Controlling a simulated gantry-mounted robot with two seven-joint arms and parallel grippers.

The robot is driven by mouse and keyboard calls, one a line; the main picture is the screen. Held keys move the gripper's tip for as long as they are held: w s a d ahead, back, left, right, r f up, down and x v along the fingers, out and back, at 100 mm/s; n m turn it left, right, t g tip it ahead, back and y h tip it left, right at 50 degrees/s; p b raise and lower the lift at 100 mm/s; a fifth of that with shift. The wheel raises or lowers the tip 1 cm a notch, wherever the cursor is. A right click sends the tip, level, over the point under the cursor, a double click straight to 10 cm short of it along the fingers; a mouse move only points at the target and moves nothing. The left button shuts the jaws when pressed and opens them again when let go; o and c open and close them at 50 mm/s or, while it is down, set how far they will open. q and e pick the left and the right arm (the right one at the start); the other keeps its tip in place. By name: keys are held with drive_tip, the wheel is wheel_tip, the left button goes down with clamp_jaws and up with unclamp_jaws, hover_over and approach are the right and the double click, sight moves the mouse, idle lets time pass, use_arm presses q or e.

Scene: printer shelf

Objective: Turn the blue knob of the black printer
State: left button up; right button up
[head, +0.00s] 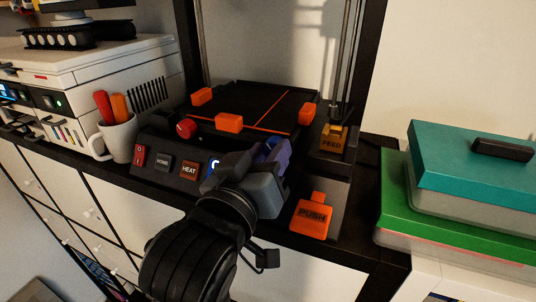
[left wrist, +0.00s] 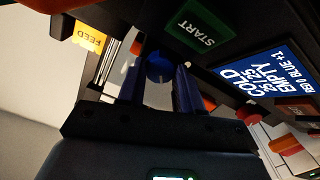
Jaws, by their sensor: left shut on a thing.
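The black printer (head: 245,108) stands on the dark shelf, with a flat bed and a front control panel. My left gripper (head: 274,150) reaches the right part of the panel from the front, its blue fingers pointing at the printer. In the left wrist view the blue knob (left wrist: 158,66) sits between the two fingers of my left gripper (left wrist: 159,78), which is shut on it. In the head view the gripper hides the knob. The printer's screen (left wrist: 262,84) reads COLD, 25/25, EMPTY, RED 0, BLUE +1. My right gripper is not in view.
A red knob (head: 187,128), HEAT button (head: 189,170), green START button (left wrist: 198,31), yellow FEED block (head: 332,140) and orange PUSH flap (head: 312,217) surround the gripper. A mug (head: 118,136) stands left, a white printer (head: 90,75) behind it, stacked boxes (head: 455,210) right.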

use_arm(q)
drive_tip(key=o, duration=1)
drive_tip(key=shift+o, duration=0.2)
drive_tip(key=shift+s, duration=0.1)
drive_tip(key=b+v, duration=0.3)
drive_tip(key=v, duration=0.7)
drive_tip(key=shift+s+a, duration=0.15)
drive_tip(key=shift+s, duration=0.15)
drive_tip(key=shift+r, duration=0.1)
